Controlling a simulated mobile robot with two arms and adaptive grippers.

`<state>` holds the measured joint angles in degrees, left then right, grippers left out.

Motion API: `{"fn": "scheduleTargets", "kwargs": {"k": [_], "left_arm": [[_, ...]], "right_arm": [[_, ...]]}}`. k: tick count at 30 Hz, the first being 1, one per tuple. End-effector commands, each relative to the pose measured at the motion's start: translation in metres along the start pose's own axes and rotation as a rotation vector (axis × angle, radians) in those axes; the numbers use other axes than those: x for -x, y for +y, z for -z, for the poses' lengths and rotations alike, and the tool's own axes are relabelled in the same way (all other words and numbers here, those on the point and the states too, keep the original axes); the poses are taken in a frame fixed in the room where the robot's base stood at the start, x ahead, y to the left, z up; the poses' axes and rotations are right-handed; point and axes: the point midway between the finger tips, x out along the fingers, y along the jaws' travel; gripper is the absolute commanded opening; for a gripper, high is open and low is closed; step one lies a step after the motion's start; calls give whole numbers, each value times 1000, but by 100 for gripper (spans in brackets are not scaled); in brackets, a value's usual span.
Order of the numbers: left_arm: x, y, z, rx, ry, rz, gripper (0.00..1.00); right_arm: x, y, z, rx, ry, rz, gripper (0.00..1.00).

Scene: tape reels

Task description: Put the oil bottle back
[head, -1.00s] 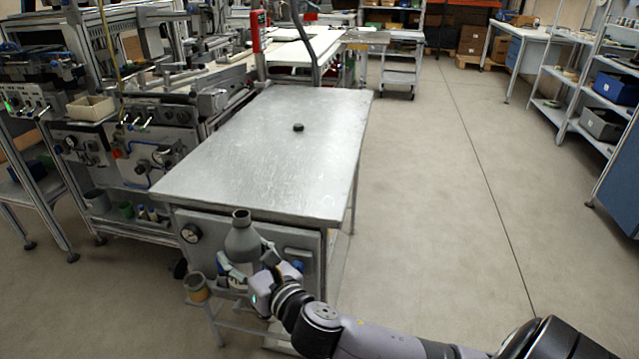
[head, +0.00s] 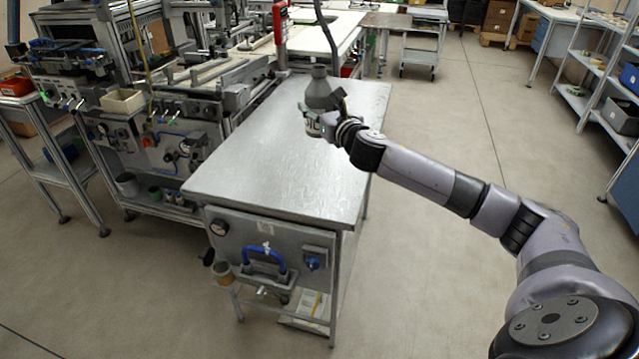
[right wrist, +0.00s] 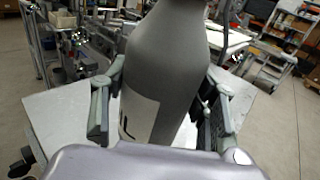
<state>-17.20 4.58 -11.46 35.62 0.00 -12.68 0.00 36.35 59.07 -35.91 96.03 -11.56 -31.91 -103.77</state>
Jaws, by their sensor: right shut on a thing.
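The oil bottle (head: 320,93) is grey with a narrow neck and stays upright in my right gripper (head: 322,122), over the far part of the metal table (head: 270,175). In the right wrist view the bottle (right wrist: 168,70) fills the middle, with a pale label low on its side, and the fingers of my right gripper (right wrist: 160,105) are shut on it from both sides. The bottle's base is hidden, so I cannot tell whether it touches the table. My left gripper is in neither view.
The tabletop in front of the bottle is bare. A machine with a cream bin (head: 122,102) and knobs stands along the table's left side. A red device (head: 281,24) stands behind the table. The floor (head: 440,130) to the right is open, with shelves beyond.

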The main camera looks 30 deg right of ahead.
Motion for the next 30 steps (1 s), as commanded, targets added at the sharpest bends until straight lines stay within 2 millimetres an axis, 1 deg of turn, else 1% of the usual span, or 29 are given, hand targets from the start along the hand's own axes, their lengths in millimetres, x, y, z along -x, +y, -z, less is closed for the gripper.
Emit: {"fn": "scheduleTargets", "kwargs": {"k": [2,8,9,15,19,23,25,28,30], "left_arm": [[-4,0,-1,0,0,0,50],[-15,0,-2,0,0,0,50],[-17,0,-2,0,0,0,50],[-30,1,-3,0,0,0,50],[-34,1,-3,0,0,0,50],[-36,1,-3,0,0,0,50],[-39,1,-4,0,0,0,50],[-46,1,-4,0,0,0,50],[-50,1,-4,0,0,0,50]], "right_arm": [[-1,-1,15,0,5,2,0],[-1,-1,68,-3,7,2,0],[-1,-1,80,-4,7,2,0],[-2,-1,129,-5,4,2,0],[-2,-2,147,-3,2,2,0],[-2,-2,155,0,0,2,0],[-2,-2,163,-2,1,2,0],[-2,-2,182,-3,3,2,0],[-3,-2,191,-3,2,2,0]]}}
